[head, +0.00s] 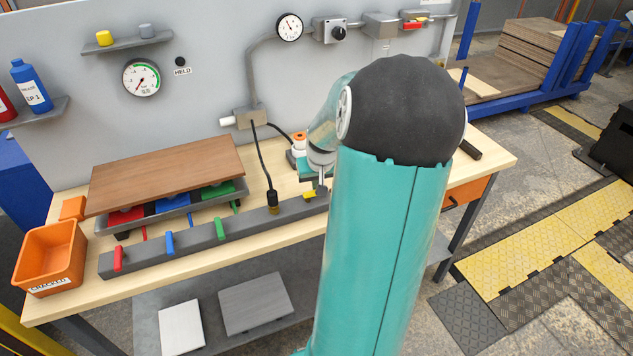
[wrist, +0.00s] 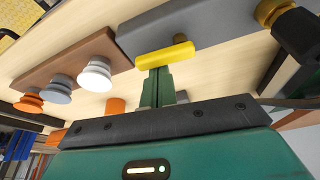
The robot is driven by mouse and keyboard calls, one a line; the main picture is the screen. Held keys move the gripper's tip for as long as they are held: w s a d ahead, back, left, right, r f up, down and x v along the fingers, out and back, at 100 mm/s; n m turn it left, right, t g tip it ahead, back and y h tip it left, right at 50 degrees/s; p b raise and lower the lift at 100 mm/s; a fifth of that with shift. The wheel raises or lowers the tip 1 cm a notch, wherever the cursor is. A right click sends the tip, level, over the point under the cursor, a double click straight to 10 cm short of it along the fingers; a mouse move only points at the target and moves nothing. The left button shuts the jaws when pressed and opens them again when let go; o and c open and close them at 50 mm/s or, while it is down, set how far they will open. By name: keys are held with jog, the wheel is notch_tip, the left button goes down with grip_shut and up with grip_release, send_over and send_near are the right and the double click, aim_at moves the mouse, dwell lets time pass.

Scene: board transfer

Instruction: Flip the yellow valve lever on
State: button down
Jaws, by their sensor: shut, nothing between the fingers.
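The yellow valve lever (wrist: 165,54) sits on the end of a long grey bar (wrist: 215,25) in the wrist view. In the head view the yellow lever (head: 309,195) shows as a small piece near the right end of the bar (head: 190,238), partly hidden by my arm. My gripper (wrist: 157,72) is shut and empty, its green fingertips right at the lever's near side. Whether they touch it I cannot tell. In the head view my gripper (head: 321,187) is low over the bar, beside the lever.
Red (head: 118,259), blue (head: 170,243) and green (head: 220,229) levers stand along the bar. A black cable plug (head: 272,198) rises beside the yellow lever. A brown board (head: 165,172) lies over a tray at the left.

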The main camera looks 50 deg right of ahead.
jog(key=m, duration=0.3)
jog(key=s+m+g+h, duration=0.1)
jog(key=shift+a, duration=0.4)
jog(key=m, duration=0.1)
jog(key=m+g, duration=0.1)
jog(key=m, duration=0.2)
jog(key=shift+s+a, duration=0.35)
jog(key=shift+s, duration=0.05)
jog(key=m, duration=0.2)
jog(key=a+m+g, duration=0.1)
jog(key=m, duration=0.1)
jog(key=m+g, duration=0.1)
jog(key=shift+s+a+m, duration=0.2)
jog(key=shift+s+m, duration=0.2)
